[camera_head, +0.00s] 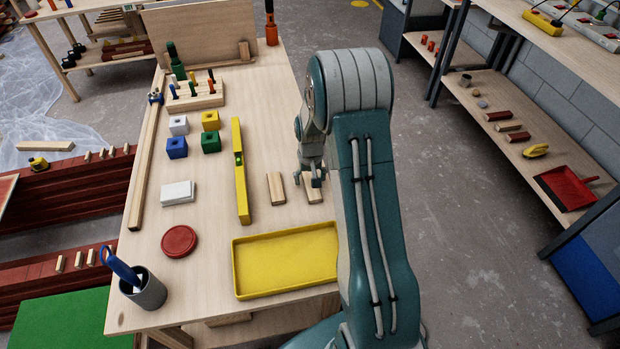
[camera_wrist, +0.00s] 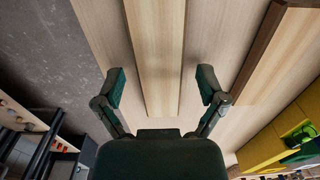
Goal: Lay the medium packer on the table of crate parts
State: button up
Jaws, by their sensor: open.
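Two small pale wooden blocks lie flat on the light wooden table (camera_head: 215,215), right of the yellow spirit level. My gripper (camera_head: 311,178) is over the right block (camera_head: 314,193); the arm partly hides this spot. In the wrist view, my gripper (camera_wrist: 160,85) is open, with one finger on each side of a pale wooden block (camera_wrist: 155,55) and not closed on it. The left block (camera_head: 275,188) lies clear of the gripper. A thicker block with a dark side (camera_wrist: 282,50) shows at the right in the wrist view. I cannot tell which is the medium packer.
A yellow tray (camera_head: 285,262) lies in front of the blocks. The yellow level (camera_head: 240,172), a red lid (camera_head: 179,241), a white block (camera_head: 178,192) and coloured cubes (camera_head: 210,120) stand to the left. A grey cup (camera_head: 149,290) holds tools at the front left.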

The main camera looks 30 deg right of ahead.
notch_tip(320, 180, up, 12)
jog(key=s+a+r+n+t, duration=0.1)
jog(key=s+a+r, duration=0.35)
jog(key=r, duration=0.25)
jog(key=s+a+r+t, duration=0.2)
jog(key=s+a+r, duration=0.25)
jog(key=r, duration=0.25)
jog(key=s+a+r+n+t, duration=0.1)
jog(key=s+a+r, duration=0.1)
jog(key=s, duration=0.6)
jog(key=s+a+r+n+t, duration=0.1)
jog(key=s+a, duration=0.3)
jog(key=s, duration=0.4)
jog(key=shift+s+a+r+t, duration=0.2)
jog(key=shift+r+t, duration=0.1)
jog(key=shift+r, duration=0.3)
